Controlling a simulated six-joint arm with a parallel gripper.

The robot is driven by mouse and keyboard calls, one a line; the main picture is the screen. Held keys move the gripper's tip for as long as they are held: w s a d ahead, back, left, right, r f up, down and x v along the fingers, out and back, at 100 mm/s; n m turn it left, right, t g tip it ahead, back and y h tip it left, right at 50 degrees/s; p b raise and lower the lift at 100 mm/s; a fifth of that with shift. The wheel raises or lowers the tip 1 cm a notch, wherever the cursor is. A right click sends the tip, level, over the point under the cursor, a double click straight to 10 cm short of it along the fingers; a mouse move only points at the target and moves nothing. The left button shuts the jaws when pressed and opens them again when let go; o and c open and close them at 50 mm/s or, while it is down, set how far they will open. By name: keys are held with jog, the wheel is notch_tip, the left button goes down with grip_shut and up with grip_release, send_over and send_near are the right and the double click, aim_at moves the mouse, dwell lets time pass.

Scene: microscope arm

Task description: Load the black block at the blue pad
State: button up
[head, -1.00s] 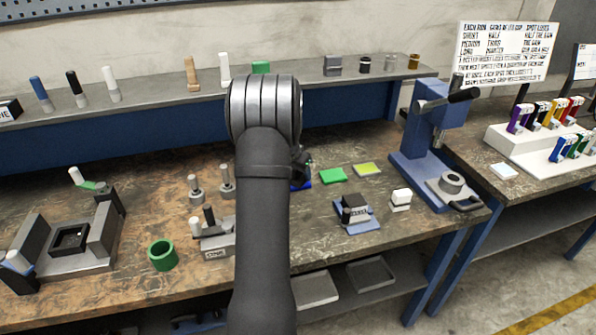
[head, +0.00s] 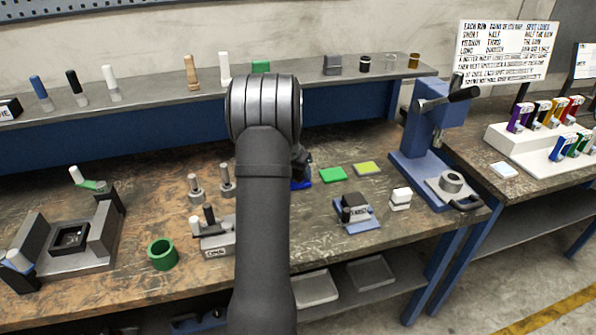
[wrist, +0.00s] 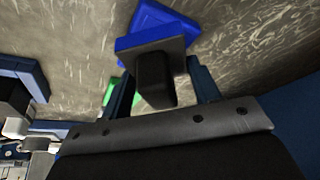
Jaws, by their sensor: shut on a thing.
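The black block (wrist: 155,80) sits between my gripper's two blue fingers in the wrist view, with a dark grey square plate (wrist: 172,50) at its far end. My gripper (wrist: 161,68) is shut on the block. The blue pad (wrist: 145,22) lies just beyond the plate and is partly covered by it. I cannot tell whether plate and pad touch. In the head view only an edge of the blue pad (head: 303,184) shows beside my arm. My arm hides the block and most of the gripper there.
A green pad (head: 332,174) and a yellow-green pad (head: 367,169) lie right of the blue pad. A blue fixture with a dark block (head: 355,208), a white block (head: 400,197) and a blue press (head: 440,125) stand further right. Metal posts (head: 227,180) stand left of my arm.

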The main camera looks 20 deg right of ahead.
jog(key=shift+r, duration=3.5)
jog(key=shift+a, duration=0.1)
jog(key=s+a+n+y, duration=0.1)
jog(key=s+a+n, duration=0.2)
jog(key=a, duration=0.8)
jog(key=s+a+f+n+t+y, duration=0.1)
jog(key=s+a+n, duration=0.2)
jog(key=a, duration=0.9)
jog(key=shift+s+a+f, duration=0.15)
jog(key=shift+s, duration=0.9)
